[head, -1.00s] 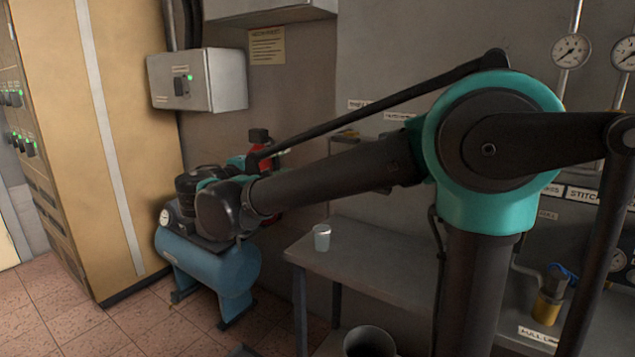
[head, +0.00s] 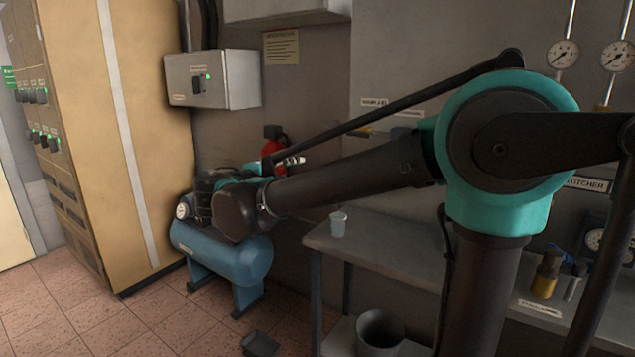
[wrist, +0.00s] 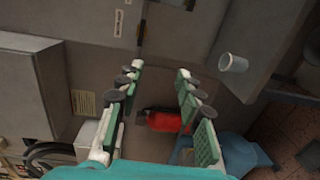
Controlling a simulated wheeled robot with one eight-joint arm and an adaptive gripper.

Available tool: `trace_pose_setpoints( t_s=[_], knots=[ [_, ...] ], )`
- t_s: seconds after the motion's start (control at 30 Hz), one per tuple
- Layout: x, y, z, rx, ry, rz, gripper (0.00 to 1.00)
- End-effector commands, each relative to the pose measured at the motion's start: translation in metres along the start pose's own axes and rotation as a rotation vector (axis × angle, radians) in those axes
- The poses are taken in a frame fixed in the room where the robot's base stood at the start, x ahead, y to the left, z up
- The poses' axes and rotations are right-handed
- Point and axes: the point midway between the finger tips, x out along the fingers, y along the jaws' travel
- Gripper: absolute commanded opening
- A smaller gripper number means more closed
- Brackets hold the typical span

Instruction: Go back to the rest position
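My gripper (wrist: 162,115) shows in the wrist view with its two green-padded fingers spread apart and nothing between them. Beyond the gap, a red fire extinguisher (wrist: 165,121) stands in the background, apart from the fingers. In the head view my arm reaches left across the scene, in front of the blue compressor (head: 222,255) and near the fire extinguisher (head: 272,150).
A grey workbench (head: 385,255) with a pale cup (head: 338,224) stands below my arm. A bucket (head: 380,330) sits under it. A beige cabinet (head: 125,130) and a grey switch box (head: 212,80) are at left. Tiled floor (head: 60,310) is open at lower left.

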Motion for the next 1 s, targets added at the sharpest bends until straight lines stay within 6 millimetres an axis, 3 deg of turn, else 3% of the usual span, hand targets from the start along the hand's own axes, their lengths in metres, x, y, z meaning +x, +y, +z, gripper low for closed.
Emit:
trace_pose_setpoints(
  t_s=[0.17, 0.37, 0.47, 0.6, 0.77, 1.0],
  knots=[
    [0.025, -0.025, 0.024, 0.008, -0.034, -0.079, 0.36],
    [0.059, -0.068, 0.066, 0.035, -0.087, -0.219, 0.36],
    [0.078, -0.1, 0.099, 0.067, -0.125, -0.321, 0.36],
    [0.098, -0.162, 0.16, 0.156, -0.198, -0.512, 0.36],
    [0.099, -0.23, 0.223, 0.309, -0.273, -0.726, 0.36],
    [0.065, -0.314, 0.288, 0.622, -0.36, -0.994, 0.36]
  ],
)
